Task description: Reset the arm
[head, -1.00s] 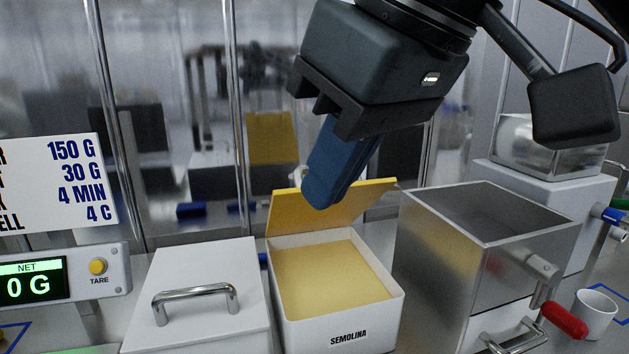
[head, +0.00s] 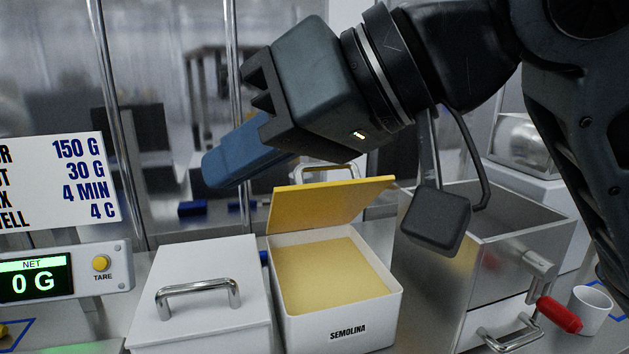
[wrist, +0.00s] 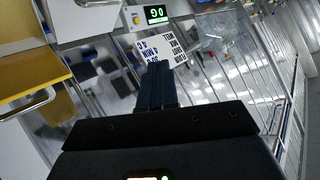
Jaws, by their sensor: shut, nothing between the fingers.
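My gripper (head: 232,158) is in the head view, raised above and behind the white lidded box and the semolina bin, pointing left and slightly down. Its blue fingers are together with nothing between them. In the wrist view the closed blue fingers (wrist: 156,85) point toward the sign and the scale display.
The open semolina bin (head: 345,333) has its yellow lid (head: 330,208) tilted up. Left of it is a white box (head: 205,270) with a metal handle. A metal machine (head: 500,235) with a red-handled crank (head: 560,314) and a white cup (head: 590,308) stand right. A scale (head: 60,275) reads 0 G below a sign (head: 60,185).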

